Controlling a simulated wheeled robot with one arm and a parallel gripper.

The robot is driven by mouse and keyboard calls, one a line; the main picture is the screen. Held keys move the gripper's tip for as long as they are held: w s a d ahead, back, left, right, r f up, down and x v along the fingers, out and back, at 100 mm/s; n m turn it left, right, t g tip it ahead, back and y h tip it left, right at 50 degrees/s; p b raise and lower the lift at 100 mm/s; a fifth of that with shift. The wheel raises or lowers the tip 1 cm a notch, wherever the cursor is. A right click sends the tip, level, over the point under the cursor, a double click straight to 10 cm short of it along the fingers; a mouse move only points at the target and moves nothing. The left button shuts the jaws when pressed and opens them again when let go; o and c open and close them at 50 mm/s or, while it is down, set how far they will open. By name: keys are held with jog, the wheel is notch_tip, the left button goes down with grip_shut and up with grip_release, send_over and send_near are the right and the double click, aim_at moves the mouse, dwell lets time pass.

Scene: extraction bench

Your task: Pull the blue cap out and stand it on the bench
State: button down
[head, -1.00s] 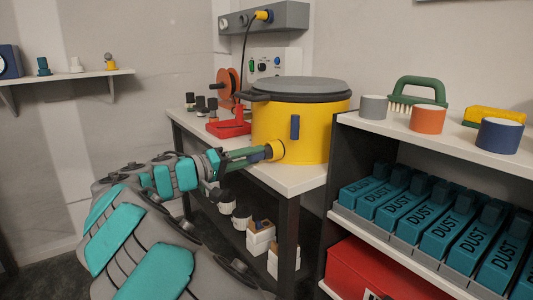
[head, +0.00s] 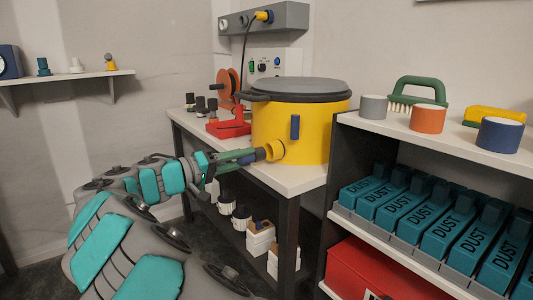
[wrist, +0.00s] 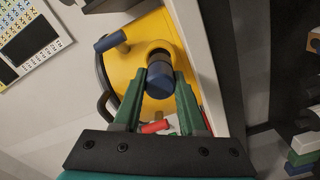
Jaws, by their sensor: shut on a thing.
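The yellow drum (head: 312,140) with a dark grey lid stands on the white bench (head: 292,180). A round yellow port (head: 278,150) sticks out of its lower left side. My gripper (head: 254,156) is shut on the blue cap (head: 246,160), just left of the port. In the wrist view the blue cap (wrist: 160,80) sits between the green fingertips (wrist: 163,84). A dark grey part of the cap shows between its blue end and the port. I cannot tell whether its tip is still inside the port mouth.
A red stand with an orange reel (head: 228,128) and several small dark knobs stand left of the drum. Bare bench lies in front of the drum. A shelf unit (head: 345,121) with rolls, a brush and teal dust boxes stands close on the right.

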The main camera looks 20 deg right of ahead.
jog(key=shift+v, duration=1)
